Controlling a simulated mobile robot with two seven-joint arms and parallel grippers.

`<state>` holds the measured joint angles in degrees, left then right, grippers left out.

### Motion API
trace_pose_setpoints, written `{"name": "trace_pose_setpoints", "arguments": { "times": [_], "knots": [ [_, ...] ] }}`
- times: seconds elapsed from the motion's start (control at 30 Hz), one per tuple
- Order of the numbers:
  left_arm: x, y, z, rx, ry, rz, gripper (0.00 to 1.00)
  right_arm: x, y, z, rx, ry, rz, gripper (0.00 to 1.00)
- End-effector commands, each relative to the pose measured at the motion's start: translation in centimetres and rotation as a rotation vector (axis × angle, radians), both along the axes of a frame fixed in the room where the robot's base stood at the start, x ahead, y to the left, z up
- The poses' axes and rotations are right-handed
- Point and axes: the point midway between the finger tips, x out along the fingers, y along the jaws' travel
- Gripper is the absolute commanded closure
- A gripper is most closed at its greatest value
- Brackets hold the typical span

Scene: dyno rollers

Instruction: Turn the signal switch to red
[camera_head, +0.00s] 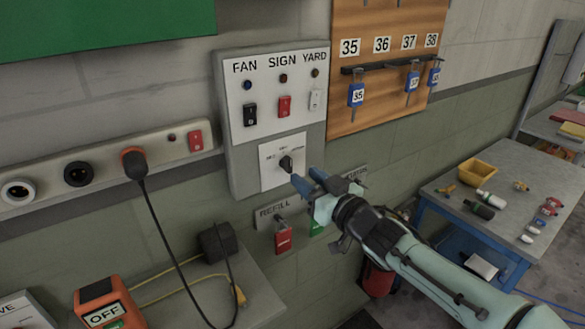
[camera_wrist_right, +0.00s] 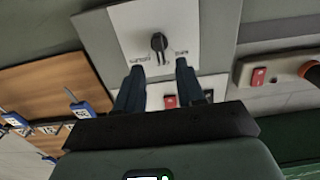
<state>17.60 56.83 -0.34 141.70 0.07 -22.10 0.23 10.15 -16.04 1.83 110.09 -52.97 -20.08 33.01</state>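A black rotary knob (camera_head: 286,163) sits on a white plate (camera_head: 270,178) low on the grey wall panel, with small labels around it too blurred to read. I take it to be the signal switch. My right gripper (camera_head: 307,179) is open, with its two blue fingers pointing at the plate, just right of and below the knob. In the right wrist view the knob (camera_wrist_right: 159,42) stands beyond the gap between the open fingertips (camera_wrist_right: 160,67), apart from them. Nothing is between the fingers. My left gripper is not in view.
Above the knob are FAN, SIGN and YARD rocker switches (camera_head: 284,106) with small lamps. Below hang tags (camera_head: 283,241) by a REFILL sign. A key board (camera_head: 388,60) is at right, a socket strip with plug (camera_head: 134,162) at left. A table (camera_head: 510,185) stands at right.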

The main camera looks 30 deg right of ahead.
Motion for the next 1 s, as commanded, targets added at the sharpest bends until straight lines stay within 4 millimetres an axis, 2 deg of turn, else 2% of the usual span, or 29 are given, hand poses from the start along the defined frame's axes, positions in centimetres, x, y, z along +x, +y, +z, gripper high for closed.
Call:
{"name": "trace_pose_setpoints", "arguments": {
  "times": [0.1, 0.3, 0.47, 0.73, 0.77, 0.8, 0.87, 1.0],
  "knots": [
    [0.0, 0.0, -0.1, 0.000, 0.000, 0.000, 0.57, 2.5, 0.1, -0.1, 0.001, 0.003, -0.001, 0.62],
    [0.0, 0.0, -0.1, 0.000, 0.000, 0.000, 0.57, 5.3, 0.4, -0.1, 0.001, 0.001, 0.000, 0.62],
    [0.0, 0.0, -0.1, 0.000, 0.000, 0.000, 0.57, 6.2, 0.5, -0.1, 0.001, 0.001, 0.000, 0.62],
    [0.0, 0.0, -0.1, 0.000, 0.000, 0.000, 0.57, 6.3, 0.5, 0.0, 0.001, 0.001, 0.000, 0.62],
    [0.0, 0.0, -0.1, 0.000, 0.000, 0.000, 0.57, 6.3, 0.5, 0.0, 0.001, 0.001, 0.000, 0.68],
    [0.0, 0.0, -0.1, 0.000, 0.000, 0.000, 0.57, 6.3, 0.5, 0.0, 0.001, 0.001, 0.000, 0.81],
    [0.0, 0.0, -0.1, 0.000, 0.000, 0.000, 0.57, 6.3, 0.5, 0.0, 0.001, 0.001, 0.000, 1.00],
    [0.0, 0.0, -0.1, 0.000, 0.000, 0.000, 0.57, 6.3, 0.5, 0.0, -0.001, 0.001, 0.000, 1.00]
  ]
}}
